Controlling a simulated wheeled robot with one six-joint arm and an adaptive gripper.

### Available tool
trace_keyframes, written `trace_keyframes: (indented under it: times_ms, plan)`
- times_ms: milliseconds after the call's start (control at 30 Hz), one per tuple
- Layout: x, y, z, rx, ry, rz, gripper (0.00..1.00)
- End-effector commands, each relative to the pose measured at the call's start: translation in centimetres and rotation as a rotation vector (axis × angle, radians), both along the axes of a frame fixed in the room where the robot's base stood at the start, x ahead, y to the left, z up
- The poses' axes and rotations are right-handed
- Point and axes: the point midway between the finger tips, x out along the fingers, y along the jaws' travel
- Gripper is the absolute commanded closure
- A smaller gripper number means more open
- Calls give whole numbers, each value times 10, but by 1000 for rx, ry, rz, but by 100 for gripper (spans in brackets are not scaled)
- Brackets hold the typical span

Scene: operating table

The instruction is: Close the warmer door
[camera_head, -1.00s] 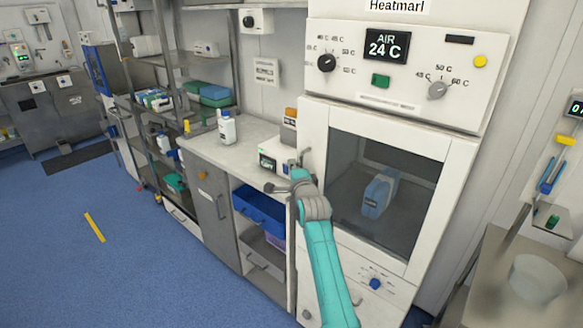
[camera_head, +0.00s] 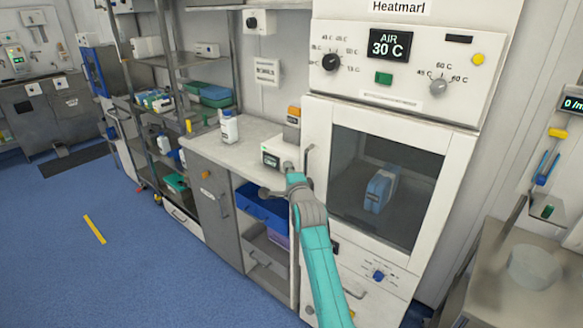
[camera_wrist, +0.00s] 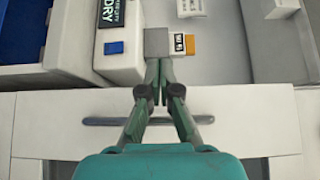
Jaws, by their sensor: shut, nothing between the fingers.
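The warmer (camera_head: 400,107) is a white cabinet with a display reading AIR 30 C. Its white door (camera_head: 318,170) has a dark window and looks flush with the front, though I cannot tell whether it is latched. A blue-and-white bottle (camera_head: 378,190) shows through the window. The door handle (camera_head: 308,162) is a grey bar at the door's left side; the wrist view shows a grey bar (camera_wrist: 100,121) passing under my fingers. My gripper (camera_wrist: 158,72) is shut and empty, by the door's left edge. In the head view my arm hides the lower left of the door.
Left of the warmer is a counter (camera_head: 235,152) with a white bottle (camera_head: 229,128) and a small white box (camera_head: 272,158). Open shelves below hold a blue bin (camera_head: 258,207). A metal table (camera_head: 490,290) stands at the right.

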Motion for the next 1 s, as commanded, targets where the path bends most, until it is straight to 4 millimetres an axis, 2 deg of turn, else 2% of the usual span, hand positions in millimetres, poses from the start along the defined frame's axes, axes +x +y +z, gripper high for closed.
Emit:
trace_keyframes:
  times_ms: [400, 667, 767, 867, 1000]
  plan:
    - [-53, 40, -1, 0, 1, 3, 100]
    - [-70, 50, -5, -5, 3, 1, 100]
    - [-79, 41, -23, -34, 2, -3, 100]
    - [-97, 25, -54, -88, -2, -10, 100]
    - [-133, -4, -105, -191, -10, -20, 100]
